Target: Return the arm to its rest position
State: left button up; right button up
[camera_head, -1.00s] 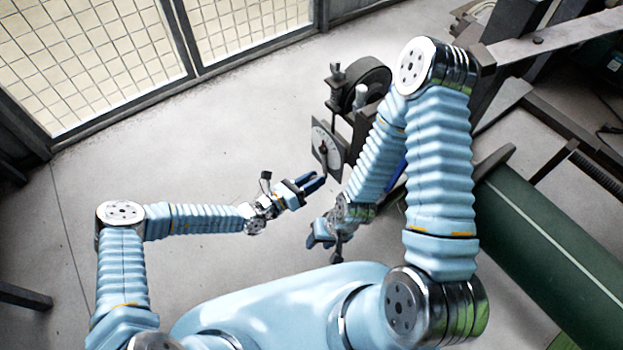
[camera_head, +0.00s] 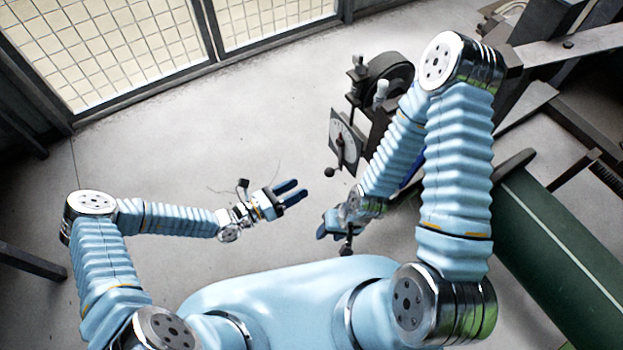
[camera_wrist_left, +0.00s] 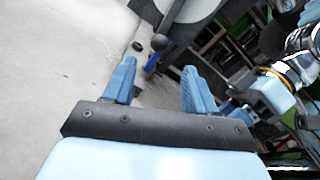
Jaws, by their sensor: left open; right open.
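My left gripper (camera_head: 291,193) is open and empty in the head view, over bare grey floor, its fingers pointing right. In the left wrist view its two blue fingers (camera_wrist_left: 158,85) stand apart with nothing between them. My right gripper (camera_head: 322,228) is open, lower and to the right of the left one, beneath its bent forearm. Its fingers point left and are partly hidden, and I see nothing held in them. The two grippers are apart from each other.
A machine with a round dial plate (camera_head: 345,140) and a ball-ended lever stands just beyond my right forearm. A green roller (camera_head: 560,260) and dark frame bars lie at the right. A mesh fence (camera_head: 110,45) stands at the back left. The floor (camera_head: 190,140) at centre left is clear.

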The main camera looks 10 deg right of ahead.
pick_arm(q)
jog(key=v, duration=0.2)
jog(key=shift+a, duration=0.25)
dwell(0.3)
jog(key=s+a+f+m+g+y+p, duration=0.1)
jog(key=s+a+f+m+g+y, duration=0.15)
jog(key=s+m+g+y, duration=0.4)
jog(key=s+a+f+m+g+y, duration=0.1)
jog(key=s+a+f+m+g, duration=0.2)
jog(key=s+m, duration=0.65)
jog(key=w+a+r+m+t+y, duration=0.3)
jog(key=a+r+m+t+y, duration=0.1)
jog(key=a+m, duration=0.4)
jog(key=shift+r+m+y+p, duration=0.15)
jog(key=shift+m+y+p, duration=0.15)
jog(key=shift+m+y, duration=0.45)
